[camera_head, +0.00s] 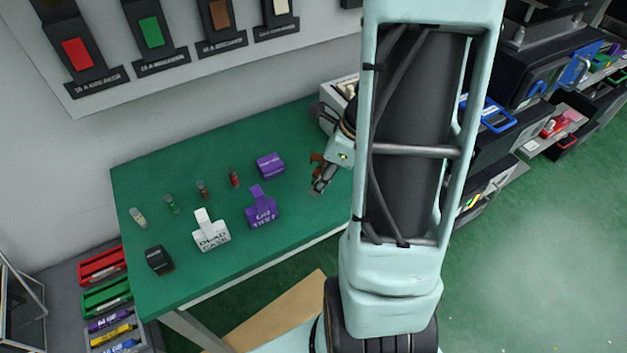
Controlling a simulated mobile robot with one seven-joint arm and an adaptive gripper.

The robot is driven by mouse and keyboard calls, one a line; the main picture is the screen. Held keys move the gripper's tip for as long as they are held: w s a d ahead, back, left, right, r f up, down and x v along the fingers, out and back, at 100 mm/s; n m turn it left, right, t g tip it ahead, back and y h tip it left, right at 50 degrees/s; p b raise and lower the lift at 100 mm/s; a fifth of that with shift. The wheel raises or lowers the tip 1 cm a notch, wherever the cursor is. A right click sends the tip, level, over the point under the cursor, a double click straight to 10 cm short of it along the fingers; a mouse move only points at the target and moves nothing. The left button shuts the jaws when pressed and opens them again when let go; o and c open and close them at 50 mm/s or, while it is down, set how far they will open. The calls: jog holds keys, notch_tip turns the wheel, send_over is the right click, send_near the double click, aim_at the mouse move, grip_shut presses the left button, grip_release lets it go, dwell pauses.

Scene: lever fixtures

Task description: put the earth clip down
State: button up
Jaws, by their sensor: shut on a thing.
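My gripper (321,184) is over the right part of the green table, beside my large arm link. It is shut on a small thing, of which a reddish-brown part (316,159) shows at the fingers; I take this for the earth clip. It is too small to make out its shape. I cannot tell whether it touches the table (290,215) or is held above it.
On the table stand a purple tag (261,207), a white tag (210,231), a purple block (270,165), a black block (159,260) and several small cylinders. A pale box (341,92) is behind my gripper. Coloured bins (103,264) are at lower left.

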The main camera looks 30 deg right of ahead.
jog(key=shift+w+a+f, duration=0.1)
jog(key=shift+w+f, duration=0.05)
jog(key=shift+f, duration=0.1)
jog(key=shift+d+b+x, duration=0.2)
jog(key=shift+b+x, duration=0.05)
jog(key=shift+x, duration=0.65)
jog(key=shift+d+b+x, duration=0.15)
jog(key=shift+b+x, duration=0.1)
jog(key=shift+x, duration=0.6)
jog(key=shift+s+f, duration=0.2)
jog(key=shift+f, duration=0.05)
jog(key=o, duration=1.1)
jog(key=p+v, duration=0.2)
jog(key=v, duration=1)
jog(key=shift+r+p, duration=0.1)
jog(key=shift+p, duration=0.2)
